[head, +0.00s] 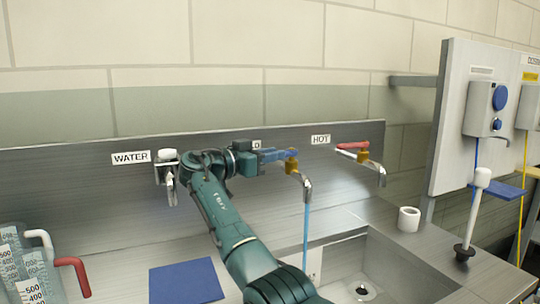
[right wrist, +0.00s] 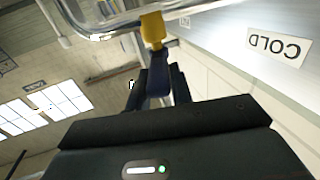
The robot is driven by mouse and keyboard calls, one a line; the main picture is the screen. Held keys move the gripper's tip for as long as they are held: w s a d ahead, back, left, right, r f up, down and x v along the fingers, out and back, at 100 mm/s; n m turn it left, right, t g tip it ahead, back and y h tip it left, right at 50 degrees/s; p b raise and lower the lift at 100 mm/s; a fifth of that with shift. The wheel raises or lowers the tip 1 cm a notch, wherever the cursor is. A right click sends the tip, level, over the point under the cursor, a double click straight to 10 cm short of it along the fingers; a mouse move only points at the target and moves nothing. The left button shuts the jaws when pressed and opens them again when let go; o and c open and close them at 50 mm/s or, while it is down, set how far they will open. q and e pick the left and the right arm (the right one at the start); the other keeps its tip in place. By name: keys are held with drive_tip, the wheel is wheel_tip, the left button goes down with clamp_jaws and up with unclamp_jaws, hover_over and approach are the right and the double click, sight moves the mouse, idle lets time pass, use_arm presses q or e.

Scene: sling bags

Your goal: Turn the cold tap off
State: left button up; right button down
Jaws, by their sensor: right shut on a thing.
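The cold tap has a brass body (head: 292,165), a curved metal spout and a blue lever (head: 289,153). A blue stream of water (head: 305,225) runs from its spout down toward the sink. My right gripper (head: 268,156) is shut on the blue lever, left of the tap body, and partly hides the COLD label behind it. In the right wrist view the dark blue lever (right wrist: 157,84) lies between the fingers, below the yellow tap body (right wrist: 152,30). The COLD label (right wrist: 279,46) is on the wall panel there. My left gripper is not in view.
The hot tap (head: 364,157) with a red lever stands close on the right. A WATER tap (head: 166,172) is to the left. The sink (head: 345,262) lies below. A white roll (head: 409,219), a blue mat (head: 186,281) and measuring jugs (head: 25,270) stand on the counter.

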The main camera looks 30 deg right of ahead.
drive_tip(key=c, duration=1.2)
unclamp_jaws()
drive_tip(key=shift+d, duration=0.1)
drive_tip(key=shift+c, duration=0.2)
wheel_tip(320, 180, up, 10)
drive_tip(key=shift+f+p, duration=0.1)
drive_tip(key=shift+p, duration=0.2)
drive_tip(key=shift+c, duration=0.4)
